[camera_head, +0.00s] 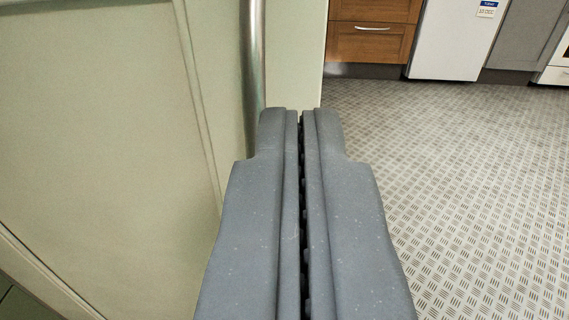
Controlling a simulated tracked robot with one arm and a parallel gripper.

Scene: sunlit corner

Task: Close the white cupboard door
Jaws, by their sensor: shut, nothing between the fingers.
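A pale, off-white cupboard door with a recessed panel (100,130) fills the left side of the view. A vertical round metal bar handle (253,60) runs along it near its right edge. My gripper (301,115) is shut and empty, pointing forward at the centre of the view. Its left fingertip overlaps the lower part of the handle in the picture; I cannot tell whether it touches. The gripper hides the lower end of the handle and the door's lower right edge. How far the door stands open cannot be told from this view.
A grey diamond-plate floor (465,180) lies clear to the right. At the back are brown wooden drawers (372,38), a white appliance with a label (450,45), a grey cabinet front (528,35) and part of another white appliance (556,74).

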